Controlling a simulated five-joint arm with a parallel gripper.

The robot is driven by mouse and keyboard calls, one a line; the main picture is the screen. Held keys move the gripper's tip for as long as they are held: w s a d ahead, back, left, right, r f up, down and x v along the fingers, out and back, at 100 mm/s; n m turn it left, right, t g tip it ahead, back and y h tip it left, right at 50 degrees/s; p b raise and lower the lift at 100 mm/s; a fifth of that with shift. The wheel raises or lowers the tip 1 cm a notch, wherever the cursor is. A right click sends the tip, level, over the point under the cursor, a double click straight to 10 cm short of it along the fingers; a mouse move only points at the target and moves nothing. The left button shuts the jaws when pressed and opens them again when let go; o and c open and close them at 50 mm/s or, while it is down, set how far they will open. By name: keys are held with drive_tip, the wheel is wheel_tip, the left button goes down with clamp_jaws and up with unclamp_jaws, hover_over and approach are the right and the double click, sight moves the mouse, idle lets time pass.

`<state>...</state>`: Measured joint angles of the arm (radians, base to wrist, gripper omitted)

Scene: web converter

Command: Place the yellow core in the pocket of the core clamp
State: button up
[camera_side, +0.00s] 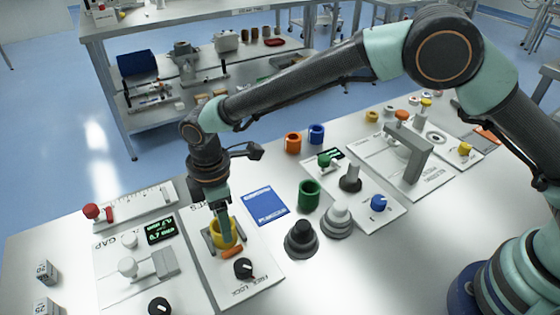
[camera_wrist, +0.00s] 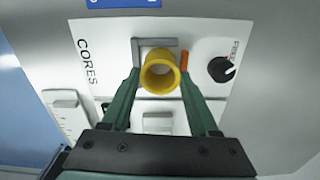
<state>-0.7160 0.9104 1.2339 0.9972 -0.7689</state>
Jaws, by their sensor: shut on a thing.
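The yellow core (camera_side: 232,236) is a short hollow ring at the core clamp, a white plate (camera_side: 255,270) marked FREE and LOCK. My gripper (camera_side: 226,228) points down and is shut on the core. In the wrist view the yellow core (camera_wrist: 161,72) stands between my two green fingers, its open end facing the camera. A grey bracket (camera_wrist: 150,46) of the pocket shows just behind it. Whether the core rests fully in the pocket cannot be told. An orange piece (camera_side: 232,252) and a black knob (camera_side: 243,268) sit beside the core on the plate.
Left of the clamp is a gap gauge panel with a green display (camera_side: 160,231). Orange (camera_side: 293,142) and blue (camera_side: 316,134) cores stand farther back.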

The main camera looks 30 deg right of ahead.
drive_tip(key=shift+f, duration=0.15)
drive_tip(key=o, duration=1.3)
drive_tip(key=shift+c, duration=0.2)
wheel_tip(320, 180, up, 12)
drive_tip(key=w+d+r+m+t, duration=0.1)
drive_tip(key=d+r+m, duration=0.4)
drive_tip(key=d, duration=0.4)
drive_tip(key=s+d+r+m+t, duration=0.2)
drive_tip(key=s+d+r+m, duration=0.15)
drive_tip(key=d, duration=0.55)
drive_tip(key=s+d+r+m+t, duration=0.1)
drive_tip(key=s+d+r+m, duration=0.2)
drive_tip(key=d, duration=0.6)
drive_tip(key=s+d+f+m+t, duration=0.1)
drive_tip(key=s+d+f+m, duration=0.1)
drive_tip(key=s+d+m, duration=0.3)
drive_tip(key=shift+s+d+f+t, duration=0.3)
drive_tip(key=shift+d+f, duration=0.1)
drive_tip(key=shift+d, duration=0.85)
